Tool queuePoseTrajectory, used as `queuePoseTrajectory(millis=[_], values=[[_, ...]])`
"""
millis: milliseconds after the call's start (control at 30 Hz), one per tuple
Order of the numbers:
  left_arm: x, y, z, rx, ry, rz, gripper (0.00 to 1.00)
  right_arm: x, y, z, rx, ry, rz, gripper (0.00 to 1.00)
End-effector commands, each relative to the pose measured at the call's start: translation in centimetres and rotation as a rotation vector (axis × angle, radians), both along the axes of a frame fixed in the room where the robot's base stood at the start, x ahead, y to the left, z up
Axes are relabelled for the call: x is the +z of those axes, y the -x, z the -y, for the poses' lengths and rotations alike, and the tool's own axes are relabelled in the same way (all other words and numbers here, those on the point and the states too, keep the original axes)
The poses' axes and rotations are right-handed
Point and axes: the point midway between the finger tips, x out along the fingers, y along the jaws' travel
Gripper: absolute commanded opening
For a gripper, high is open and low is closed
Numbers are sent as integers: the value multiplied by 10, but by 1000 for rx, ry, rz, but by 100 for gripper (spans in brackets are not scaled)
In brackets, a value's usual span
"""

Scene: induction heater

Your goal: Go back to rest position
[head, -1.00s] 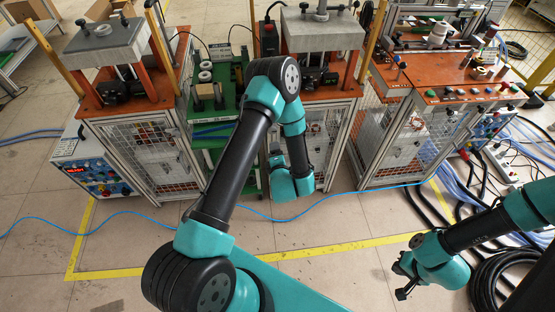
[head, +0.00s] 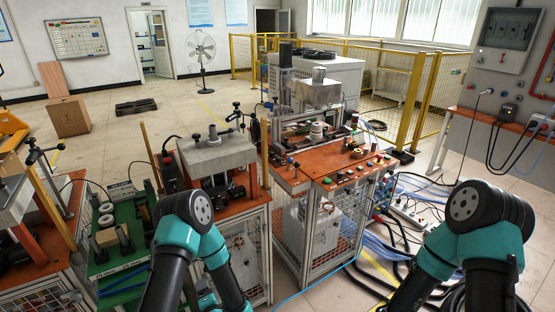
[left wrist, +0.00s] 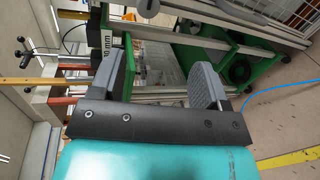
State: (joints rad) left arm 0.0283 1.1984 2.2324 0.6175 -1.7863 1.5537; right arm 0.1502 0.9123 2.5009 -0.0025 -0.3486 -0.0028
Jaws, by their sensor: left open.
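My left gripper (left wrist: 162,75) shows in the left wrist view with its two grey fingers wide apart and nothing between them. Past the fingers are a green stand (left wrist: 225,58) and a metal frame. In the head view my left arm comes up from the bottom, bends, and runs down in front of the heater station; its fingers cannot be made out there. My right arm is bent at the right of the head view, and its gripper is outside the frames.
Presses with grey blocks (head: 217,153) stand on orange-topped benches near my left arm. A green tray (head: 118,249) holds small parts. The orange control bench (head: 340,168) stands in the middle. Cables (head: 405,235) lie on the floor before my right arm. Open floor lies behind.

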Motion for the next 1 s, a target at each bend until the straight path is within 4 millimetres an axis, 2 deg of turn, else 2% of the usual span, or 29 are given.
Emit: queuePoseTrajectory(millis=[267, 467, 700, 900, 1000], values=[[-31, 7, 12, -301, -80, -416, 69, 0, 0, 0, 0, 0, 0, 0], [-49, 30, 31, -653, -187, -707, 69, 0, 0, 0, 0, 0, 0, 0], [-56, 77, 54, -1168, -352, -949, 69, 0, 0, 0, 0, 0, 0, 0], [-49, 125, 65, -1616, -499, -1037, 69, 0, 0, 0, 0, 0, 0, 0], [-45, 141, 67, -1770, -550, -1042, 69, 0, 0, 0, 0, 0, 0, 0]])
